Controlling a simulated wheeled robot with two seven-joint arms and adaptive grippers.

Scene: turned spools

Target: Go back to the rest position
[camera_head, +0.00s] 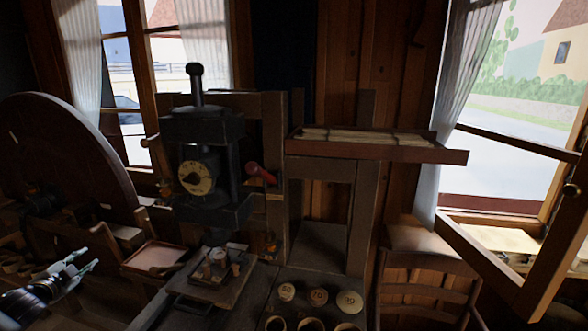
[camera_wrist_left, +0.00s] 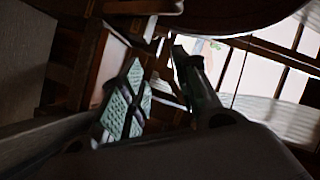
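My left gripper (camera_head: 86,262) is at the lower left of the head view, its fingers pointing right and slightly up. In the left wrist view its two fingers (camera_wrist_left: 165,88) stand apart with nothing held between them. The fingers are to the left of a small reddish-brown tray (camera_head: 154,256) and touch nothing that I can make out. My right gripper is in neither view.
A dark machine with a dial (camera_head: 197,178) stands mid-left, a work block (camera_head: 218,270) below it. Round numbered pieces (camera_head: 318,296) lie on the bench. A large wooden wheel (camera_head: 60,160) is at left, a shelf (camera_head: 370,146) and chair (camera_head: 428,268) at right.

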